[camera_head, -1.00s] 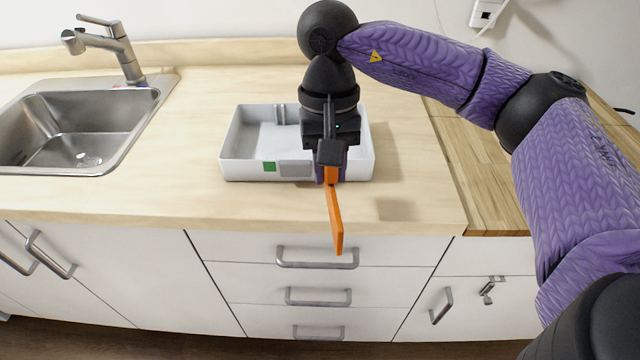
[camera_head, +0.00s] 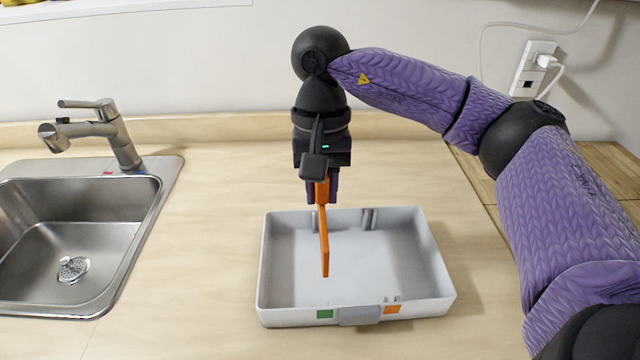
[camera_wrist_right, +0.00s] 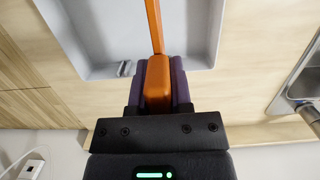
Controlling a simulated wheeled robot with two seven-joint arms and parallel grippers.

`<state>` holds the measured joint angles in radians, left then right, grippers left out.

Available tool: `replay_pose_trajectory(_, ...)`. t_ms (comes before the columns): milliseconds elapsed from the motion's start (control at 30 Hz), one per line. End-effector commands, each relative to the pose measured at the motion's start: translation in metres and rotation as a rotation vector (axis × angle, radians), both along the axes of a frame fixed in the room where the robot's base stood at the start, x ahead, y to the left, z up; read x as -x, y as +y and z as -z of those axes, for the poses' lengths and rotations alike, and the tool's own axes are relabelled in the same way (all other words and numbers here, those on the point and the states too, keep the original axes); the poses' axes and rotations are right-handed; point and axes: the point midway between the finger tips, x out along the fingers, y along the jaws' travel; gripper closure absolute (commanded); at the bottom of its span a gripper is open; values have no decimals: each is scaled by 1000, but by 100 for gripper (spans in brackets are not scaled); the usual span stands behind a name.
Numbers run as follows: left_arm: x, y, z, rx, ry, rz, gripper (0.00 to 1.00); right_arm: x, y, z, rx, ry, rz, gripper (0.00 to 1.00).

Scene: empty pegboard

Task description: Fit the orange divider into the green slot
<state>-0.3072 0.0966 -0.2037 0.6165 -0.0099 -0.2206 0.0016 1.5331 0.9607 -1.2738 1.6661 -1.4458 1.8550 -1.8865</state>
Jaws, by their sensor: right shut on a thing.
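My right gripper (camera_head: 322,196) is shut on the orange divider (camera_head: 324,248), a thin flat panel with a thicker grip end. It holds the divider by that end, over the back wall of the white tray (camera_head: 437,258). The panel extends over the tray's interior; it appears above the floor. The wrist view shows the divider (camera_wrist_right: 153,25) between the purple fingers (camera_wrist_right: 158,75). A green mark (camera_head: 325,314) is on the tray's front wall at left. Ribs (camera_head: 315,220) on the back wall stand roughly opposite, partly hidden by the divider. My left gripper is out of view.
An orange mark (camera_head: 391,309) is on the front wall at right, with other back ribs (camera_head: 369,219) opposite. A grey latch (camera_head: 359,315) sits between the marks. A sink (camera_head: 70,240) and faucet (camera_head: 105,130) are at left. The counter (camera_head: 200,230) between is clear.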

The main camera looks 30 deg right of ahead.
Motion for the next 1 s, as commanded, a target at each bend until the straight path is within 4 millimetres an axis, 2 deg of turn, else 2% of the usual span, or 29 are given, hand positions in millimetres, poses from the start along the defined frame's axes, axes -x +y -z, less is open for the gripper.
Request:
replay_pose_trajectory(167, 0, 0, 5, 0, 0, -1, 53, 0, 0, 7, 0, 1, 0, 100)
replay_pose_trajectory(600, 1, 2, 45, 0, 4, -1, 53, 0, 0, 57, 0, 1, 1, 100)
replay_pose_trajectory(1000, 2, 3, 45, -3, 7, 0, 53, 0, 0, 58, 0, 0, 0, 100)
